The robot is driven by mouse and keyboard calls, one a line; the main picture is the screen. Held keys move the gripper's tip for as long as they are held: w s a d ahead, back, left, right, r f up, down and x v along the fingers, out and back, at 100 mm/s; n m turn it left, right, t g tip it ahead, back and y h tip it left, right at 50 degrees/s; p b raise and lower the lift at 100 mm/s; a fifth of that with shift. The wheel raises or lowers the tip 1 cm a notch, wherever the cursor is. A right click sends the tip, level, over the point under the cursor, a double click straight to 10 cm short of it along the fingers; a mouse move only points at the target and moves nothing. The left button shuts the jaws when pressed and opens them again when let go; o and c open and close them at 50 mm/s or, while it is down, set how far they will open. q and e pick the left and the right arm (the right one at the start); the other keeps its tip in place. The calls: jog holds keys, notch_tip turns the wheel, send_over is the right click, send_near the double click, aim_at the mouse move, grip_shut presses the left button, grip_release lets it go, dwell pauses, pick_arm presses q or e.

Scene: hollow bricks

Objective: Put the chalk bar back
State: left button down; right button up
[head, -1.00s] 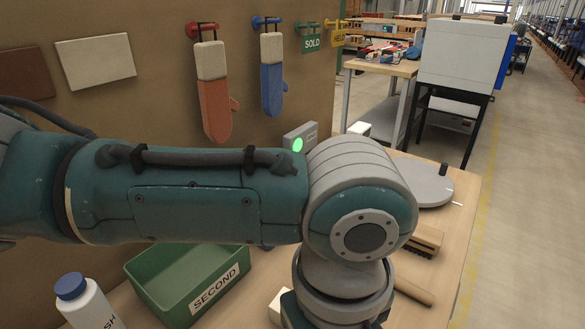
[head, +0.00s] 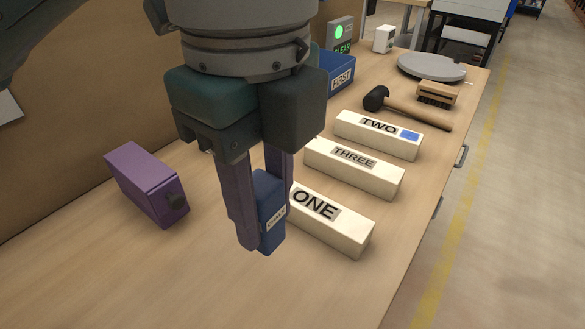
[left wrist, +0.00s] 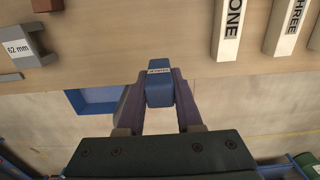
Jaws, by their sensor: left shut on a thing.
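My left gripper (head: 262,232) points down over the table and is shut on a small blue bar (head: 271,205). The bar is upright between the two purple-grey fingers and has a small white label, too small to read surely; I take it for the chalk bar. It also shows between the fingers in the left wrist view (left wrist: 159,94). I cannot tell whether its lower end touches the table. It is left of the cream bar marked ONE (head: 332,222). My right gripper is not in view.
Cream bars marked THREE (head: 354,168) and TWO (head: 379,134) lie behind ONE. A purple box (head: 147,185) stands left. A mallet (head: 410,108), brush (head: 436,94), grey disc (head: 431,67) and blue FIRST bin (head: 341,76) are farther back. The front table is clear.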

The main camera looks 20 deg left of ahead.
pick_arm(q)
notch_tip(320, 180, down, 14)
jog(key=shift+w+r+b, duration=0.1)
jog(key=shift+b, duration=0.85)
jog(key=shift+f+b, duration=0.45)
jog(key=shift+f, duration=1.45)
